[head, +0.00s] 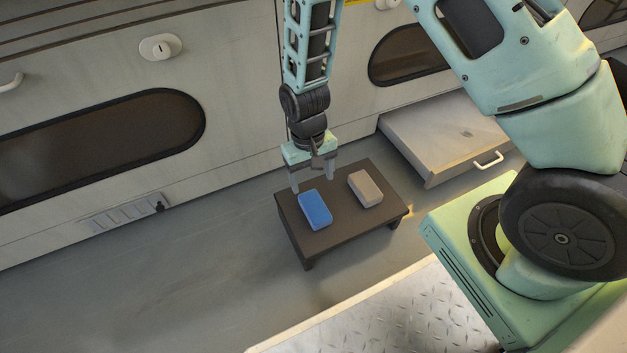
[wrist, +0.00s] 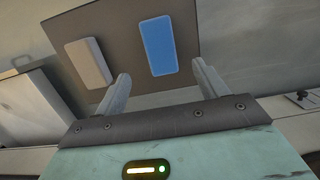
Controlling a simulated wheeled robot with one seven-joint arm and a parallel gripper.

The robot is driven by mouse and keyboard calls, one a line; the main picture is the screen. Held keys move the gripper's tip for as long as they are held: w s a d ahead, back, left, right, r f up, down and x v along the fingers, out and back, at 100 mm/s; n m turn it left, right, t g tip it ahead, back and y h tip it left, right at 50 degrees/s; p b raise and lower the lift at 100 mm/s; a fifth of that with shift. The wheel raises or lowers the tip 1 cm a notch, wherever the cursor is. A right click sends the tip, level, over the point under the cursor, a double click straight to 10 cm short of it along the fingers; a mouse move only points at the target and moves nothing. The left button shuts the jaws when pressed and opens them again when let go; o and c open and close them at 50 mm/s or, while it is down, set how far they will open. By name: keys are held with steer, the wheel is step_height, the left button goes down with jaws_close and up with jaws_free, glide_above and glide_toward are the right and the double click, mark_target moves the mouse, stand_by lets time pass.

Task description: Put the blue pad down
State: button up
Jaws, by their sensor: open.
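The blue pad (head: 315,209) lies flat on a small dark low table (head: 330,236), on its left half. My gripper (head: 312,186) is open and empty, just above the table's back edge and behind the pad. In the wrist view the blue pad (wrist: 158,46) lies beyond the two spread fingertips (wrist: 160,84), apart from both fingers. The dark tabletop (wrist: 117,32) shows around it.
A light grey-beige pad (head: 365,188) lies on the right half of the same table. An open drawer (head: 440,135) with a white handle juts from the wall at right. The floor left of the table is clear.

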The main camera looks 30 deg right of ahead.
steer(key=s+a+r+n+y, duration=0.1)
steer(key=s+a+r+n, duration=0.2)
steer(key=r, duration=0.6)
steer(key=s+a+r+n, duration=0.1)
steer(key=s+a+r, duration=0.3)
steer(key=r, duration=0.5)
steer(key=s+r+n+t, duration=0.1)
steer(key=s+r+n, duration=0.2)
steer(key=s+r, duration=0.5)
steer(key=s, duration=0.3)
steer(key=shift+s+d+r+n+t, duration=0.3)
steer(key=shift+d+r+t, duration=0.05)
steer(key=shift+d+t, duration=0.05)
